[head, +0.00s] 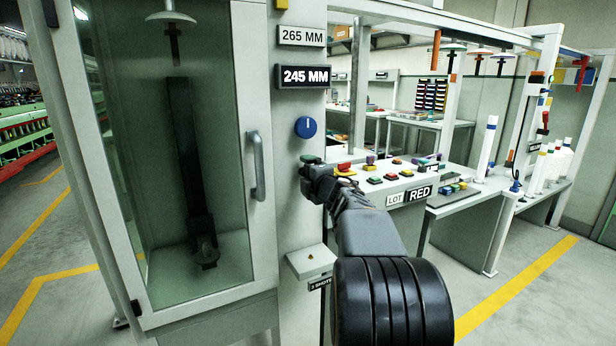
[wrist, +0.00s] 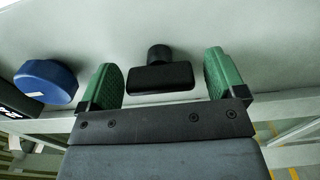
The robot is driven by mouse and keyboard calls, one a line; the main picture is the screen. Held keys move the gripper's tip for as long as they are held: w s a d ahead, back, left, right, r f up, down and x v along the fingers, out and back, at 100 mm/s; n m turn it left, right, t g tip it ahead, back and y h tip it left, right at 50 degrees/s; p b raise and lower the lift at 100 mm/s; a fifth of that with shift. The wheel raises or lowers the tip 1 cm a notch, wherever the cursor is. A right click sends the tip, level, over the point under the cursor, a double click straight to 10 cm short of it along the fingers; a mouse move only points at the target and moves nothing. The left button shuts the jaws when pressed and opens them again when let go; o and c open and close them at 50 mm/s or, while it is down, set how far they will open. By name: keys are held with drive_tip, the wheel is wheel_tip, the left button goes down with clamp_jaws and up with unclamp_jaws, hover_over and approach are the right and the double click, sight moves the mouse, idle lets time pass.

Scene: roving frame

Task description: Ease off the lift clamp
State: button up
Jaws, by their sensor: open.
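In the wrist view a black T-shaped handle (wrist: 160,77) on a short round stem stands out from the pale panel. No label on it can be read, so I cannot tell for sure that it is the lift clamp. My gripper (wrist: 162,68) is open, with one green finger on each side of the handle and a gap on both sides. In the head view my gripper (head: 318,183) is at the column's right edge, below the blue knob (head: 306,127), and my arm and gripper hide much of that spot.
The blue knob also shows left of the fingers in the wrist view (wrist: 46,80). Plates reading 265 MM (head: 302,36) and 245 MM (head: 304,76) sit above. A glass-doored cabinet with a grey handle (head: 256,166) stands left. A bench with coloured buttons (head: 395,172) is at right.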

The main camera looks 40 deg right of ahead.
drive_tip(key=shift+s, duration=0.1)
drive_tip(key=s+a+p, duration=0.1)
drive_tip(key=s+a, duration=0.1)
drive_tip(key=s, duration=1.1)
drive_tip(key=shift+s, duration=0.25)
drive_tip(key=w+a+r+m+g+h+p, duration=0.1)
drive_tip(key=a+r+m+g+h+p, duration=0.4)
drive_tip(key=m+p, duration=0.55)
drive_tip(key=s+a+f+m+g+y+p, duration=0.2)
drive_tip(key=s+a+m+g+y+p, duration=0.1)
drive_tip(key=a, duration=0.7)
drive_tip(key=s+a+f+m+g+y+p, duration=0.3)
drive_tip(key=s+a+g+p, duration=0.3)
drive_tip(key=s+a, duration=0.3)
drive_tip(key=shift+s+a+f+y+p, duration=0.35)
drive_tip(key=shift+a+y+p, duration=0.25)
drive_tip(key=shift+y+p, duration=0.3)
